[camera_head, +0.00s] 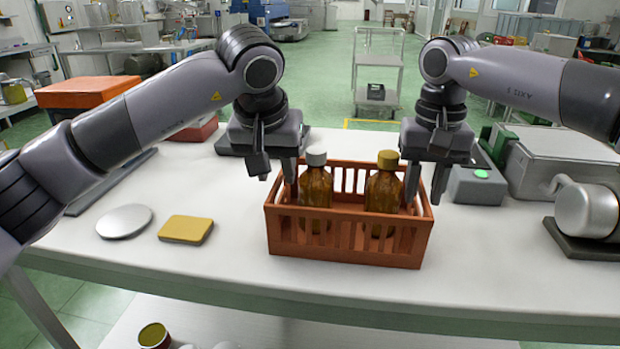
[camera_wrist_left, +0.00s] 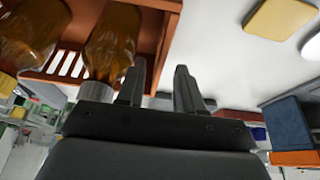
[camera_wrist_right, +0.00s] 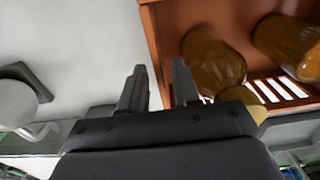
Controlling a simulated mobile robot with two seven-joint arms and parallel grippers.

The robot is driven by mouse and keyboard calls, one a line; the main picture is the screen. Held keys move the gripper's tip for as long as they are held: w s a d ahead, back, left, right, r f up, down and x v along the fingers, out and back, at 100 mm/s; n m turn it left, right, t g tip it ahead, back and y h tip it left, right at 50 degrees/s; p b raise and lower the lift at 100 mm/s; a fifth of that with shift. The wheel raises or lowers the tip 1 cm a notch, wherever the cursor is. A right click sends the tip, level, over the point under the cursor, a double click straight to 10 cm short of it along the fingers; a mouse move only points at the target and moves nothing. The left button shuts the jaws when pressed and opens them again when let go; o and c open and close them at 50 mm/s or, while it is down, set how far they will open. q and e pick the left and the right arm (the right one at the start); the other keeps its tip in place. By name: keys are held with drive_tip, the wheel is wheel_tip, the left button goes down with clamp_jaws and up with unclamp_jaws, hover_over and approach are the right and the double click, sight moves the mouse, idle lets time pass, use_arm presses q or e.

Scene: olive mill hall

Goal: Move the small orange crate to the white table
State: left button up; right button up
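The orange crate (camera_head: 345,238) stands upright on a white-topped table (camera_head: 215,265), near its front edge. It holds two brown bottles, one with a white cap (camera_head: 316,192) and one with a yellow cap (camera_head: 383,192). My left gripper (camera_head: 275,168) is open at the crate's left side wall. Its fingers (camera_wrist_left: 157,90) show apart in the left wrist view, with the wall (camera_wrist_left: 158,45) near them. My right gripper (camera_head: 426,182) is open at the right side wall. Its fingers (camera_wrist_right: 160,90) also stand apart, with the wall (camera_wrist_right: 160,40) near them. Neither gripper visibly grips the crate.
A yellow sponge-like block (camera_head: 186,229) and a round pale disc (camera_head: 124,221) lie left of the crate. A grey box with a green button (camera_head: 477,184) and a larger grey case (camera_head: 563,160) stand to the right. A grey cart (camera_head: 378,75) stands on the green floor behind.

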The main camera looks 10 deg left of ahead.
drive_tip(key=shift+r, duration=0.1)
use_arm(q)
drive_tip(key=v, duration=0.9)
drive_tip(key=shift+s+r, duration=0.15)
drive_tip(key=shift+r, duration=0.1)
use_arm(e)
wheel_tip(320, 180, up, 12)
